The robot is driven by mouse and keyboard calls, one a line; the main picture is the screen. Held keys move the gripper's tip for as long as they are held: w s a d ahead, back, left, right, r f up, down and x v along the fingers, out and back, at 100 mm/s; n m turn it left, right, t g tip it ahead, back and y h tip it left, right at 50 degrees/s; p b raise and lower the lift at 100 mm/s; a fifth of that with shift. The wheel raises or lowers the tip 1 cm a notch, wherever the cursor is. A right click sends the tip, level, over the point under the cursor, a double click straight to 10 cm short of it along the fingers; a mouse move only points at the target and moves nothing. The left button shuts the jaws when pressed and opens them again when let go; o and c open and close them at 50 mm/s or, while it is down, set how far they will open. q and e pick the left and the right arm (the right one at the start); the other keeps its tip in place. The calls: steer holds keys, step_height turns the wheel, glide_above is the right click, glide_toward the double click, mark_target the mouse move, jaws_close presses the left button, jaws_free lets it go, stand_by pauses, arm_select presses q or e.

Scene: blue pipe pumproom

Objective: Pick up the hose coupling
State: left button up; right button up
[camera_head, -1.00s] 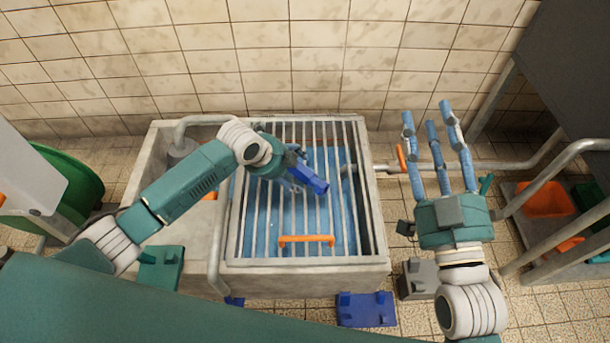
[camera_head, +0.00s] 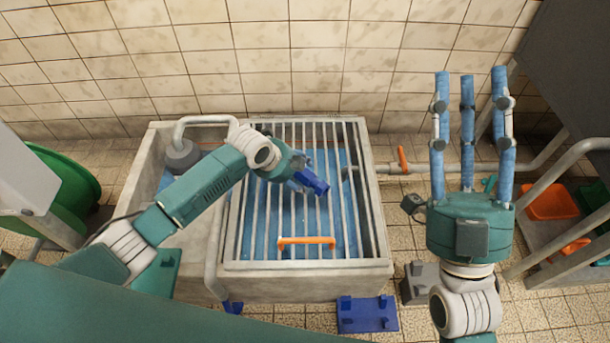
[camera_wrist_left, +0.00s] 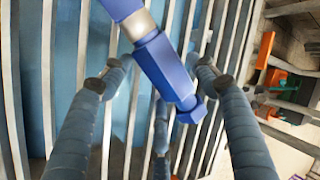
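The hose coupling (camera_head: 313,182) is a blue stepped fitting on or just above the barred grate, right of centre. In the left wrist view the hose coupling (camera_wrist_left: 165,68) runs diagonally with a silver band near its upper end. My left gripper (camera_head: 298,172) is at its upper-left end. In the left wrist view, the left gripper (camera_wrist_left: 160,80) has a finger on each side of the coupling, with visible gaps, and a third finger below. It looks open around it. My right gripper (camera_head: 468,85) is open and empty, fingers pointing up, right of the basin.
The grate (camera_head: 250,264) covers the right part of a stone basin (camera_head: 200,235) with blue inside. An orange handle (camera_head: 306,241) lies at its front. A pipe with an orange valve lever (camera_head: 402,160) runs right. A blue bracket (camera_head: 366,314) is on the floor. A tiled wall closes the back.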

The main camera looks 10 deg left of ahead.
arm_select(q)
steer(key=c, duration=1)
steer(key=shift+r, duration=0.15)
steer(key=shift+c, duration=0.2)
